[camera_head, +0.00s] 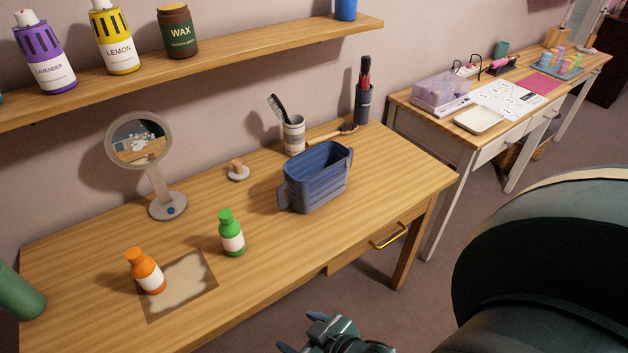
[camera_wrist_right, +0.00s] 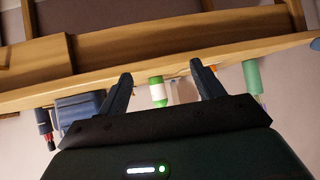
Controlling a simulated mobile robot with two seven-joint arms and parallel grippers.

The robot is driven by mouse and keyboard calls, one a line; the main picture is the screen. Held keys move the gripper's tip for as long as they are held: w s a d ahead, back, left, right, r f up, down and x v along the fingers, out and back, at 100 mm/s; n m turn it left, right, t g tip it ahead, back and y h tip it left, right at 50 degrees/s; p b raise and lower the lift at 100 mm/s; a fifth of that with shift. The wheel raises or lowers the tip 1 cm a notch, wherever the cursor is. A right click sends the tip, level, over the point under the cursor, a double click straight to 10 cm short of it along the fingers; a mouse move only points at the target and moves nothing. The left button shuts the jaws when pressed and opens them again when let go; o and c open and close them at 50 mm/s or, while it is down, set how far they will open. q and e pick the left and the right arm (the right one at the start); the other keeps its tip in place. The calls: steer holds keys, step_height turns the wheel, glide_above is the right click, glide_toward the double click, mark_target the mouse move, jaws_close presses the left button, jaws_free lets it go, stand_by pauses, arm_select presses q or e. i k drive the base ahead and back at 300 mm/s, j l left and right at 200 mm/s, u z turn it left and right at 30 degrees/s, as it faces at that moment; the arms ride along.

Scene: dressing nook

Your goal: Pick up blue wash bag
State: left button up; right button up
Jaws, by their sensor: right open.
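The blue wash bag (camera_head: 318,180) stands upright on the wooden desk, right of the middle, with its top open and a strap loop at its left end. In the right wrist view, which looks tilted over, the bag (camera_wrist_right: 80,110) shows at the lower left, partly hidden by the gripper body. My right gripper (camera_head: 303,331) is at the bottom of the head view, in front of the desk edge and well apart from the bag. Its two fingers (camera_wrist_right: 160,72) are spread with nothing between them. My left gripper is not in view.
On the desk (camera_head: 375,205) stand a green bottle (camera_head: 231,235), an orange bottle (camera_head: 147,272), a round mirror (camera_head: 140,142), a brush cup (camera_head: 293,136) and a dark holder (camera_head: 364,103). A hairbrush (camera_head: 335,132) lies behind the bag. The desk right of the bag is clear.

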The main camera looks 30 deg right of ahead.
mark_target(318, 178)
steer(key=l+z, duration=0.1)
steer(key=l, duration=0.4)
steer(key=i+l, duration=0.1)
steer(key=l, duration=0.35)
steer(key=l+z, duration=0.15)
steer(key=l, duration=0.3)
steer(key=i+l, duration=0.15)
steer(key=l, duration=0.35)
steer(key=i+l+z, duration=0.15)
steer(key=l, duration=0.3)
steer(key=k, duration=0.05)
